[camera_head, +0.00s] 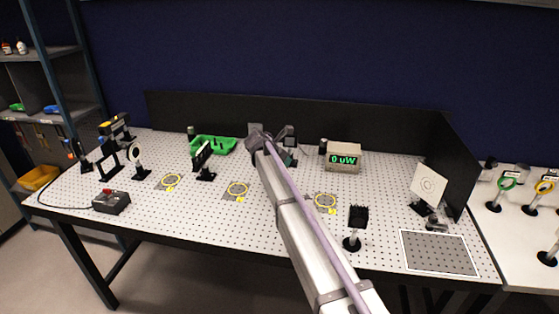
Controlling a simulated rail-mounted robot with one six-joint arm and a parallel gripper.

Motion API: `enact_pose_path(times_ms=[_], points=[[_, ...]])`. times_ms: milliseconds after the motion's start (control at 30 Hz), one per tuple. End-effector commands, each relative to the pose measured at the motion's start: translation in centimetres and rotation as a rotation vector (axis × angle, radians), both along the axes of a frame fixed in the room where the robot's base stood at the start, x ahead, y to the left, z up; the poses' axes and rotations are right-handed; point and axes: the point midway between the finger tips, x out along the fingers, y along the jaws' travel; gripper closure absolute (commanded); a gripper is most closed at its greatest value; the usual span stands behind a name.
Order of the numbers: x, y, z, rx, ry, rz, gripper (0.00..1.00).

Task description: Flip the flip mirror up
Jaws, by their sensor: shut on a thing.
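My arm reaches from the lower right up to the back middle of the perforated table. My gripper (287,157) is small and mostly hidden behind my wrist and arm, beside a dark mount. It is shut on a part of what appears to be the flip mirror (291,137). The mirror's face and hinge cannot be made out, so I cannot tell its angle.
A power meter (343,157) reading 0 uW stands right of my gripper. A green bin (214,145) and a black mount (203,159) stand left. A white target card (428,184) stands at right. Yellow rings (237,190) mark the table. A black wall (385,133) runs behind.

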Motion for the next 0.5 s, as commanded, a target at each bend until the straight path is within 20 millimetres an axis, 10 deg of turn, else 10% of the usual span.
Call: enact_pose_path(times_ms=[367,400,500], points=[[0.1,0.11,0.03,0.0,0.002,0.003,1.0],[0.1,0.11,0.03,0.0,0.002,0.003,0.76],[0.09,0.08,0.03,-0.001,0.002,0.002,0.67]])
